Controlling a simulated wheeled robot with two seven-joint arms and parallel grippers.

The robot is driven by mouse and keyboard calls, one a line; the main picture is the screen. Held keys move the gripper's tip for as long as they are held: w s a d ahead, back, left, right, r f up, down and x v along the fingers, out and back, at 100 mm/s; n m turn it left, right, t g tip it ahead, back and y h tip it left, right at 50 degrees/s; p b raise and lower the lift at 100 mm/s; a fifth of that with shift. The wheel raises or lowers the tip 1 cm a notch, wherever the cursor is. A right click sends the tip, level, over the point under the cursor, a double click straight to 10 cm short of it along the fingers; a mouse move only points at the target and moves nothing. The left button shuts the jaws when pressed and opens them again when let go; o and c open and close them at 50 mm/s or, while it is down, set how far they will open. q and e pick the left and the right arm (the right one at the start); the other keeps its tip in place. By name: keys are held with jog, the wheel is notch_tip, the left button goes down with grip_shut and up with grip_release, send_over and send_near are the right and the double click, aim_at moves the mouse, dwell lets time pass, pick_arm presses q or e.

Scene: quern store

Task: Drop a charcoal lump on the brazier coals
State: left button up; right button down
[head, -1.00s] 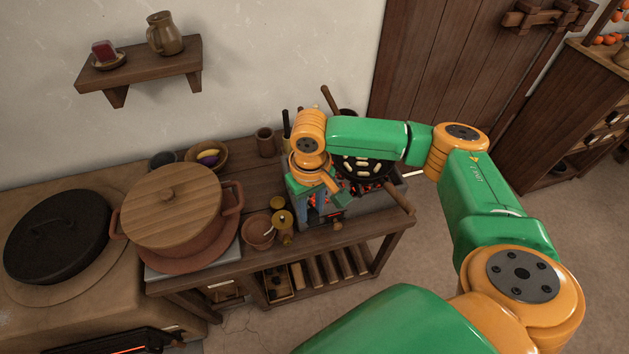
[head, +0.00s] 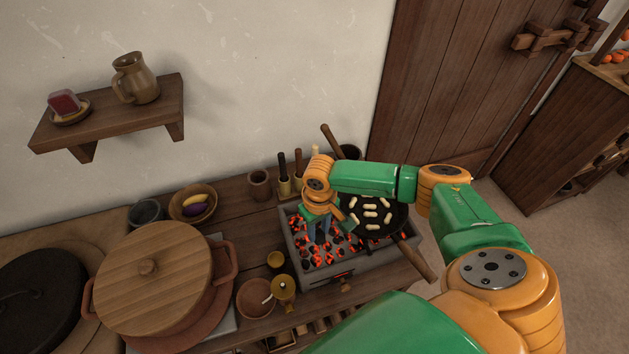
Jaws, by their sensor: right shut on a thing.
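The brazier (head: 338,273) is a grey rectangular box of black and glowing orange coals (head: 316,256) on the wooden table. My right gripper (head: 319,240) points down over its left part, close above the coals. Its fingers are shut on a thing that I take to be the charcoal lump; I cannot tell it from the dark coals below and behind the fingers. The gripper and wrist hide some of the coals at the back. My left gripper is not in view.
A black pan (head: 371,214) with several pale pieces lies over the brazier's right part, handle towards the front right. A brass-coloured pot (head: 284,288) and a clay bowl (head: 256,297) stand left of the brazier. Tools in holders (head: 284,178) stand behind it. A large lidded pot (head: 150,268) is further left.

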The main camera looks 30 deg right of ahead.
jog(key=shift+w+d+f, duration=0.1)
jog(key=shift+w+f, duration=0.05)
jog(key=shift+s+r, duration=0.2)
jog(key=shift+s, duration=0.1)
jog(key=shift+p, duration=0.3)
jog(key=shift+w+f, duration=0.1)
jog(key=shift+w, duration=0.05)
jog(key=shift+c, duration=2.4)
grip_release()
